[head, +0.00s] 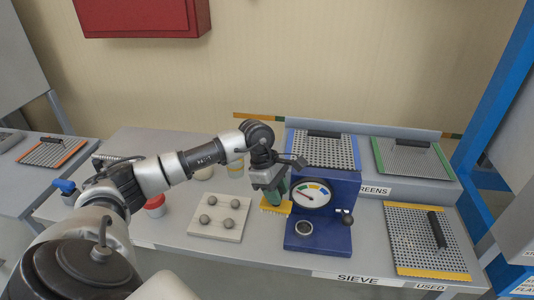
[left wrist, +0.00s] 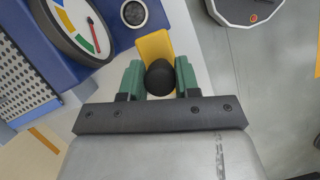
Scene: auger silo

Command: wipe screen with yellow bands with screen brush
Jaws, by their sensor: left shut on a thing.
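The screen with yellow bands (head: 405,235) lies on the bench at the front right, a grey perforated sheet with a yellow strip along its far and near edges. A black bar-shaped handle (head: 437,229) stands out on it. My left gripper (head: 273,190) is shut on the screen brush (head: 275,208), left of the blue gauge unit and well apart from that screen. In the left wrist view, the brush's black round knob (left wrist: 160,77) sits between the green fingers, with its yellow body (left wrist: 154,45) beyond. My right gripper is not in view.
The blue gauge unit (head: 318,235) stands between my left gripper and the yellow-banded screen. Blue-banded (head: 322,152) and green-banded (head: 412,160) screens lie behind on a raised shelf. A pale board (head: 220,232) with several grey balls is to the left. A blue post (head: 500,80) rises at right.

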